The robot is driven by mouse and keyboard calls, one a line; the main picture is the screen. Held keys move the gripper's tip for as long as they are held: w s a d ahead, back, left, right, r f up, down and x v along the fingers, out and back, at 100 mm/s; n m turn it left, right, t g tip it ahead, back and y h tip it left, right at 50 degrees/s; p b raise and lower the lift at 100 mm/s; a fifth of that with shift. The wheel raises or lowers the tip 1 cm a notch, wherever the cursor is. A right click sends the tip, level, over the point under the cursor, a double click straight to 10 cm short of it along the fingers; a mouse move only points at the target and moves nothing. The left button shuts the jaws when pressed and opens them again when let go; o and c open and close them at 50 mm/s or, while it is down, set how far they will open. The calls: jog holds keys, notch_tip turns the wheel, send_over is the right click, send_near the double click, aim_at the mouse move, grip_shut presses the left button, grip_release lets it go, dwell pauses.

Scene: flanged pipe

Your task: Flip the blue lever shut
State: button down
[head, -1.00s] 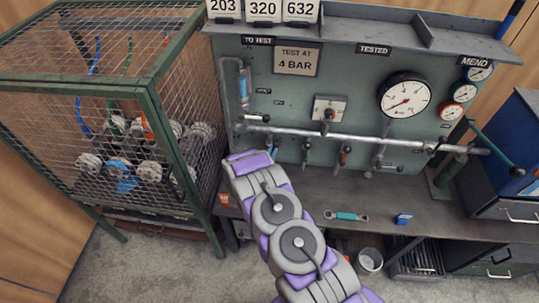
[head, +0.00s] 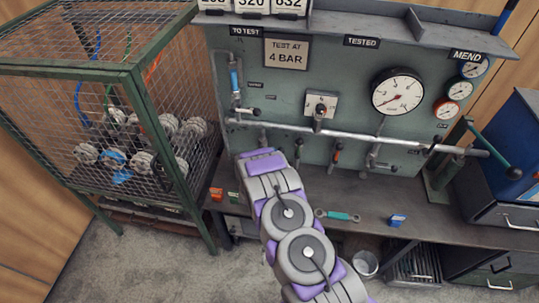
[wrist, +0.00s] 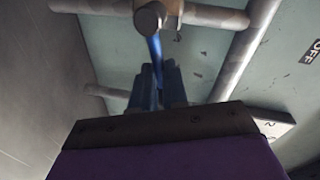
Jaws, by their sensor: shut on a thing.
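The blue lever (wrist: 155,47) hangs from a grey valve fitting (wrist: 150,17) on the pipe in the wrist view. My gripper (wrist: 158,82) is shut on the lever, with its dark blue fingers on either side of the lower part. In the head view my arm reaches to the lower left of the green panel (head: 300,80). The lever and my fingertips are hidden behind the arm there.
A silver pipe (head: 350,137) crosses the panel, with other hanging levers such as a red-tipped one (head: 336,155). A wire cage (head: 130,70) stands at left.

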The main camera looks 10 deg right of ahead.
jog(key=shift+d+f+m+y+b, duration=0.2)
jog(key=shift+f+m+b, duration=0.2)
jog(key=shift+m, duration=0.2)
jog(key=shift+d+f+m+y+b, duration=0.1)
jog(key=shift+f+m+y+b, duration=0.1)
jog(key=shift+f+m+b, duration=0.3)
jog(key=shift+s+r, duration=0.1)
jog(key=c, duration=1.1)
grip_release()
jog(key=shift+c, duration=0.2)
jog(key=shift+a, duration=0.15)
jog(key=p+v, duration=0.2)
jog(key=v, duration=1.5)
jog(key=shift+p, duration=0.3)
jog(key=shift+s, duration=0.15)
